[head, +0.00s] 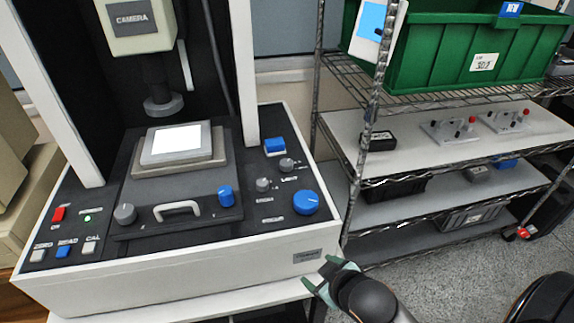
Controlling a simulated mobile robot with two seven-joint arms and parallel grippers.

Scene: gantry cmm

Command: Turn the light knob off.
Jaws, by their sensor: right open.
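The measuring machine's black control panel (255,212) has two small grey knobs on its right side, an upper one (287,165) and a lower one (263,184). A small label near them seems to read LIGHT; I cannot tell for sure which knob it marks, nor how either is turned. The lit white stage plate (175,143) glows bright. My right gripper (319,272) is open and empty, in front of the machine's lower right corner, apart from the knobs. My left gripper is out of view.
A large blue knob (306,202), a blue button (275,146) and a blue cylindrical knob (225,196) sit near the grey knobs. A wire shelf with a green bin (440,60) stands at right.

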